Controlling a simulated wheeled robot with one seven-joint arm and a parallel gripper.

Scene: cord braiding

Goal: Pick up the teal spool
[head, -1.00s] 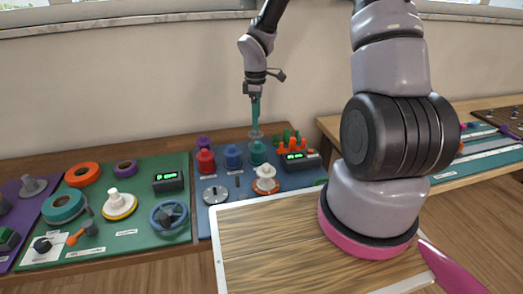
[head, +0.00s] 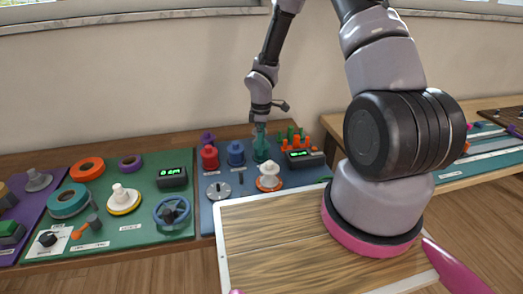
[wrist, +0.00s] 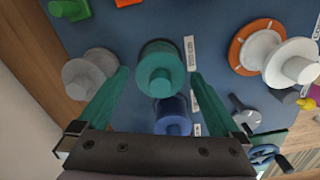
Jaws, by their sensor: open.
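The teal spool (head: 261,155) stands on the blue board in the head view, between the blue spool and the orange pegs. In the wrist view the teal spool (wrist: 161,71) is seen from above, its round knob toward the camera. My gripper (head: 260,142) is low over it, in front of its upper part. In the wrist view my gripper (wrist: 159,76) is open, with one teal finger on each side of the spool and visible gaps between. Nothing is held. How far the fingertips reach down is hard to tell.
A blue spool (wrist: 172,117) stands close by, and a grey spool (wrist: 90,76) stands just outside the left finger. A red spool (head: 209,157) and a white-and-orange winder (head: 269,178) share the blue board (head: 230,205). A display box (head: 305,158) is to the right.

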